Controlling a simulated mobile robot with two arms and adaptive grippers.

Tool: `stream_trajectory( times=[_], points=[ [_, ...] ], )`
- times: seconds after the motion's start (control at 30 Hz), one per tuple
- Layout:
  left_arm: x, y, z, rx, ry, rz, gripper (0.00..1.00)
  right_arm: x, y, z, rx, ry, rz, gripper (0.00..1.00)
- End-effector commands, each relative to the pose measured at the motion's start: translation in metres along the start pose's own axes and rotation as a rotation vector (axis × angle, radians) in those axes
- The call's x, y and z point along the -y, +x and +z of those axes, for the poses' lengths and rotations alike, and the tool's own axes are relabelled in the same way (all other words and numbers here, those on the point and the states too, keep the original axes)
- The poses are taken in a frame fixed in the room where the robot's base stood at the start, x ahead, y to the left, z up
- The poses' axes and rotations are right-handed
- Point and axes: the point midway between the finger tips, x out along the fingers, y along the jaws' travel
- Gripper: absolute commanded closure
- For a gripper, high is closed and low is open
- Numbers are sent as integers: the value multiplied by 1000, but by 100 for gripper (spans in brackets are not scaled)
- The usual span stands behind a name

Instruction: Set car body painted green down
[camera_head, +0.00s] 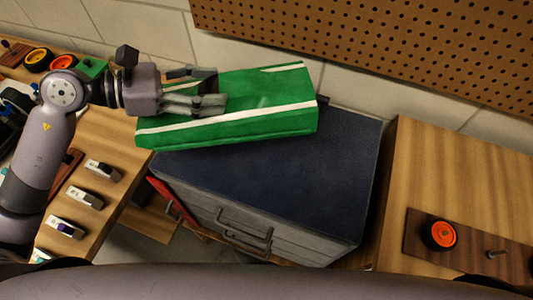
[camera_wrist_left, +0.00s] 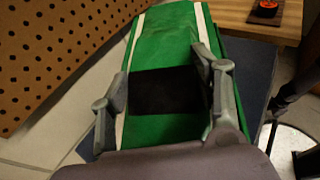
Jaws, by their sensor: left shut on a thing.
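The green car body (camera_head: 267,103) is a long block with white stripes. In the head view it is above the back left part of a dark blue cabinet top (camera_head: 290,165). I cannot tell whether it touches the top. My left gripper (camera_head: 212,88) comes in from the left and is shut on the car body. In the left wrist view the gripper's fingers (camera_wrist_left: 165,88) lie along both sides of the green body (camera_wrist_left: 170,50), with a black patch between them. My right gripper does not show.
A wooden table at right (camera_head: 460,170) carries a dark board with an orange wheel (camera_head: 440,235). A left bench (camera_head: 105,150) holds wheels and several small white parts. A pegboard (camera_head: 380,45) stands behind. The cabinet top's front and right are clear.

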Motion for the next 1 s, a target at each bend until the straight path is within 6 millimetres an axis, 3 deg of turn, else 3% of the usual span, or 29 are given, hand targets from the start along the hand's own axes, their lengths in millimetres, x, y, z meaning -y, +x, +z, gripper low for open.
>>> stream_trajectory(
  times=[0.3,0.7,0.87,1.0],
  points=[
    [10,24,48,3,82,-232,71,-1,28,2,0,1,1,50],
    [26,26,91,4,145,-435,72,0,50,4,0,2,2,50],
    [28,28,85,3,143,-452,72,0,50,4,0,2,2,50],
    [29,37,55,3,138,-454,72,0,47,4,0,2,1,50]
  ],
)
